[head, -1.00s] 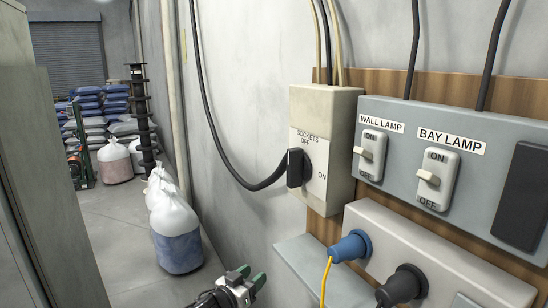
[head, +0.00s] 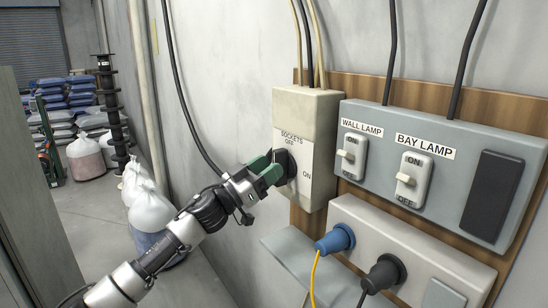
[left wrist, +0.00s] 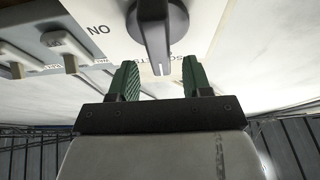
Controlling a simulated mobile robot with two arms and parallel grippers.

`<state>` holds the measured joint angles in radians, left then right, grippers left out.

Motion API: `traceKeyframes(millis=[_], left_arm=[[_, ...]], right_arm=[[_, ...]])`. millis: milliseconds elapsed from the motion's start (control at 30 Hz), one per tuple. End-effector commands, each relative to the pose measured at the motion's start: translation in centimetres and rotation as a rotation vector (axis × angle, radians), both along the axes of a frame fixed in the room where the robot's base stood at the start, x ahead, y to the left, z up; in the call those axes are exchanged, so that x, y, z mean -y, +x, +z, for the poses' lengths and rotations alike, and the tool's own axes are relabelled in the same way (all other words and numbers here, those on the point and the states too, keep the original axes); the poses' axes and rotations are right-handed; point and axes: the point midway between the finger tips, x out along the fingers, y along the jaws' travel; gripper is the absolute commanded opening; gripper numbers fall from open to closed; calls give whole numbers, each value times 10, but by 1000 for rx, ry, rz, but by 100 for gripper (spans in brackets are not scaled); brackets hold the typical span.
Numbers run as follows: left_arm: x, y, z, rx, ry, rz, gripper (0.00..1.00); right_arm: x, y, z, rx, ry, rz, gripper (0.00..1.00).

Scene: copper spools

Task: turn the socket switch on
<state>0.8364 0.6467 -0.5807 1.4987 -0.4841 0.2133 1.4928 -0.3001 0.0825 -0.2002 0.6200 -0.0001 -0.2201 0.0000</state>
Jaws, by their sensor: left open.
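The socket switch is a cream box (head: 318,185) on the wall, marked SOCKETS, OFF at the top and ON at the right. Its black rotary knob (head: 288,168) is partly hidden by my left gripper (head: 266,166) in the head view. In the left wrist view, upside down, the knob (left wrist: 160,25) has a white mark at its end, on the side of the SOCKETS lettering. My left gripper's green fingers (left wrist: 158,80) are open there, one on either side of the line of the knob's end. I cannot tell whether they touch it. My right gripper is out of view.
A grey panel (head: 460,130) with WALL LAMP and BAY LAMP switches is right of the box. Below are a socket strip (head: 400,238) with blue and black plugs and a small grey shelf (head: 290,262). White sacks (head: 150,207) stand on the floor at left.

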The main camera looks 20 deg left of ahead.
Motion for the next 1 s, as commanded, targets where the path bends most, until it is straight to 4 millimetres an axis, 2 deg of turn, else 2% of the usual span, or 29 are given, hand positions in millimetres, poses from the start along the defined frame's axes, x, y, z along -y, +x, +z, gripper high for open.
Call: traceKeyframes(millis=[200, 533, 833, 1000], left_arm=[[12, 16, 8, 0, 0, 1, 49], [13, 18, 8, 0, 0, 1, 47], [13, 17, 8, 0, 0, 1, 1], [13, 17, 8, 3, 6, 0, 0]], right_arm=[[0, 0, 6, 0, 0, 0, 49], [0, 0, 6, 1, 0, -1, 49], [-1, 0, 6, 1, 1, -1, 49], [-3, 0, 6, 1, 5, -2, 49]])
